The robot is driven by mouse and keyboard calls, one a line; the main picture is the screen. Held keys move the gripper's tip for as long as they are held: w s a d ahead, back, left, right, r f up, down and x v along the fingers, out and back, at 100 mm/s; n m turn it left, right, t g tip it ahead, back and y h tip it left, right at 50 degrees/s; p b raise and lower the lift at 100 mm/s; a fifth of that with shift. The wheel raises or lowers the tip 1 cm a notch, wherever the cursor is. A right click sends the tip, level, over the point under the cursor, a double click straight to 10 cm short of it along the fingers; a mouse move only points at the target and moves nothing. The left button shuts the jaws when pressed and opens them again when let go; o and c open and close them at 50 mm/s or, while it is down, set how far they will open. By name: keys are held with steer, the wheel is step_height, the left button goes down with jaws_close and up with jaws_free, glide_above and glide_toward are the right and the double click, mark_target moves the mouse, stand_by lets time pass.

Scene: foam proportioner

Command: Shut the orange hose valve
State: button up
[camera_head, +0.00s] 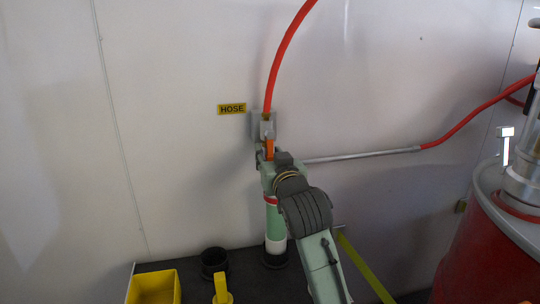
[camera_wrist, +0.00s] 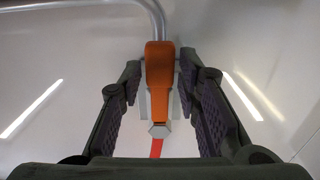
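The orange hose valve handle (camera_head: 269,148) is on the wall fitting beside the yellow HOSE label (camera_head: 232,109), with a red hose (camera_head: 285,55) rising above it. In the wrist view the orange handle (camera_wrist: 159,66) lies lengthwise between the two dark fingers of my gripper (camera_wrist: 160,74). The fingers are spread, one on each side of the handle, with a narrow gap showing on both sides. The grey valve body (camera_wrist: 159,128) is below the handle in that view. In the head view my arm hides most of the gripper and the lower part of the valve.
A grey pipe (camera_head: 362,155) runs right along the wall to another red hose (camera_head: 475,115). A large red drum (camera_head: 488,258) stands at the right. A yellow bin (camera_head: 153,286) and a black cup (camera_head: 214,262) are at the lower left.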

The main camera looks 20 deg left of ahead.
jaws_close()
stand_by(0.6)
